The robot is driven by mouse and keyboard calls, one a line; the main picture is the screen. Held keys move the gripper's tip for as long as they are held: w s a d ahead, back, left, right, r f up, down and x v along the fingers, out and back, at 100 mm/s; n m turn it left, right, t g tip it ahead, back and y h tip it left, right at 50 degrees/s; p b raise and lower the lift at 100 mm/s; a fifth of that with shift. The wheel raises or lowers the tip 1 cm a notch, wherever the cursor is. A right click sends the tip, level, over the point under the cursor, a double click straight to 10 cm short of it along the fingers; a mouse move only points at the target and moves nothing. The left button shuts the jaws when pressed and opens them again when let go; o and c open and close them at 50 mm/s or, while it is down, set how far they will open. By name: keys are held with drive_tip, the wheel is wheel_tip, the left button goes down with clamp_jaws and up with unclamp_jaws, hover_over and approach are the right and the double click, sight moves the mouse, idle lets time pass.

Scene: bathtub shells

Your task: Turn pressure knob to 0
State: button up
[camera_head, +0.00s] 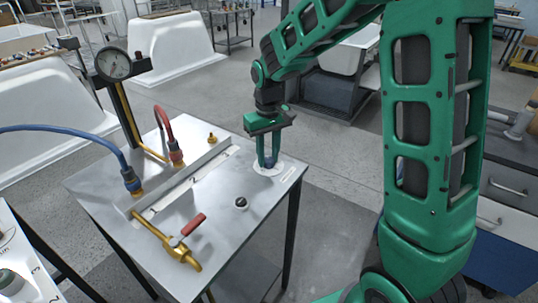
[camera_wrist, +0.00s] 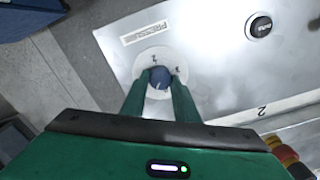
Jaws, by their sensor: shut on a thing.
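The pressure knob (camera_wrist: 159,77) is a small dark blue knob on a round white dial plate, with the label PRESSURE beside it in the wrist view. Its dial plate (camera_head: 267,169) shows in the head view near the right back corner of the metal table. My gripper (camera_wrist: 160,84) points down at the dial, with its two green fingers on either side of the knob, shut on it. In the head view my gripper (camera_head: 268,164) hides most of the knob. The pointer's exact setting is too small to read.
A black button (camera_head: 241,203) sits on the metal tabletop (camera_head: 240,228) in front of the dial. A red-handled valve (camera_head: 187,233) on brass pipe, a blue hose (camera_head: 95,132), a red hose (camera_head: 167,130) and a pressure gauge (camera_head: 113,65) stand to the left. White tub shells (camera_head: 172,45) are behind.

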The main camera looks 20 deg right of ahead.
sight(269, 158)
drive_tip(key=n, duration=0.4)
drive_tip(key=shift+w+r+n, duration=0.1)
drive_tip(key=shift+w+n, duration=0.05)
drive_tip(key=shift+n, duration=1.75)
drive_tip(key=shift+d, duration=0.1)
drive_tip(key=o, duration=1.1)
drive_tip(key=shift+c, duration=0.2)
drive_tip(key=shift+n, duration=0.3)
drive_tip(key=shift+r, duration=0.15)
wheel_tip(269, 158, up, 10)
drive_tip(key=shift+r, duration=0.15)
